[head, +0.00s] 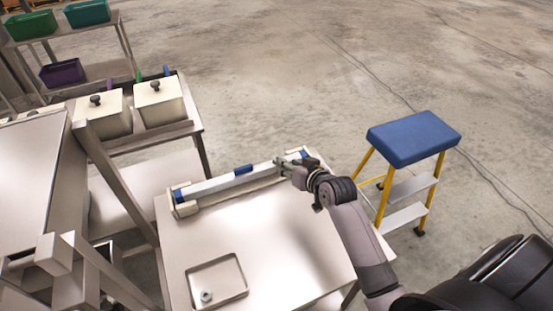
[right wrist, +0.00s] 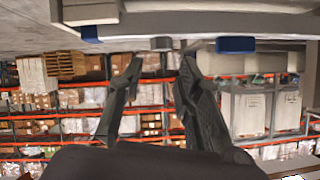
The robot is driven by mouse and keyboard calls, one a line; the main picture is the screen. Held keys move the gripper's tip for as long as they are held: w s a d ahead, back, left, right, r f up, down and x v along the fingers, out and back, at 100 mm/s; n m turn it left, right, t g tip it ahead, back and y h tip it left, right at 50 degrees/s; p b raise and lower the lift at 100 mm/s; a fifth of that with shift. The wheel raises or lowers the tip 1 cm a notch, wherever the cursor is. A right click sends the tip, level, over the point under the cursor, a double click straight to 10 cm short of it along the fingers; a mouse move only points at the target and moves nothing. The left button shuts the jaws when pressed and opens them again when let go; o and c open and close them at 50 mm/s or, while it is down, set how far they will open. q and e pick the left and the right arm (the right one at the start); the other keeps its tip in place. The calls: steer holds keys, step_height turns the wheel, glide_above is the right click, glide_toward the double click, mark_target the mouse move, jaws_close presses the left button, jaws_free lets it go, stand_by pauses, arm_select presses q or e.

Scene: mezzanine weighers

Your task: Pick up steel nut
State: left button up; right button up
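The steel nut (head: 206,296) is a small grey ring lying in the near left corner of a shallow square tray (head: 243,289). The tray is set in the near part of the metal table. My right gripper (head: 283,166) is over the far right part of the table, close to the right end of a long bar, well away from the nut. The right wrist view shows its two fingers (right wrist: 161,65) apart with nothing between them. I cannot make out the nut in that view. My left gripper is not in view.
The metal table (head: 255,240) carries a white bar (head: 225,182) with blue parts along its far edge. A blue-topped step stool (head: 413,137) stands right of it. Two lidded boxes (head: 160,103) stand on a rack behind. The table's middle is clear.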

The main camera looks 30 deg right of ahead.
steer(key=x, duration=0.6)
steer(key=shift+s+a+f+p, duration=0.1)
steer(key=shift+f+p, duration=0.15)
steer(key=shift+p, duration=0.1)
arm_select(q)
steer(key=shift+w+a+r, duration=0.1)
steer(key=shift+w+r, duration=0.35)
arm_select(e)
steer(key=shift+f, duration=0.1)
steer(key=shift+c, duration=0.2)
